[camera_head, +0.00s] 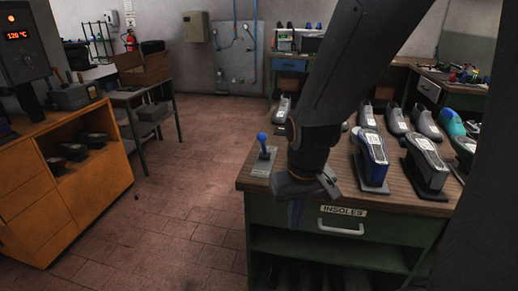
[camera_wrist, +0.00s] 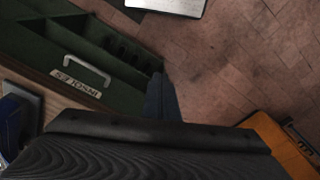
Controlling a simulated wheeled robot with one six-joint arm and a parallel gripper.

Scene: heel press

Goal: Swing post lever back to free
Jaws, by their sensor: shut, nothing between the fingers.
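A lever with a blue ball knob (camera_head: 262,137) stands on a small grey plate (camera_head: 263,163) at the left front corner of the workbench top (camera_head: 250,183). It looks close to upright. I cannot tell whether it is the post lever. My gripper (camera_head: 297,213) hangs down at the bench's front edge, to the right of and lower than the lever. Its fingers are shut and empty, and they show dark in the wrist view (camera_wrist: 161,98). The lever does not show in the wrist view.
The green bench has a drawer labelled INSOLES (camera_head: 343,211) with a pale handle. Several shoes on dark stands fill the bench top to the right, including a blue shoe (camera_head: 371,147). An orange cabinet (camera_head: 70,180) stands at left. Open tiled floor (camera_head: 190,170) lies between.

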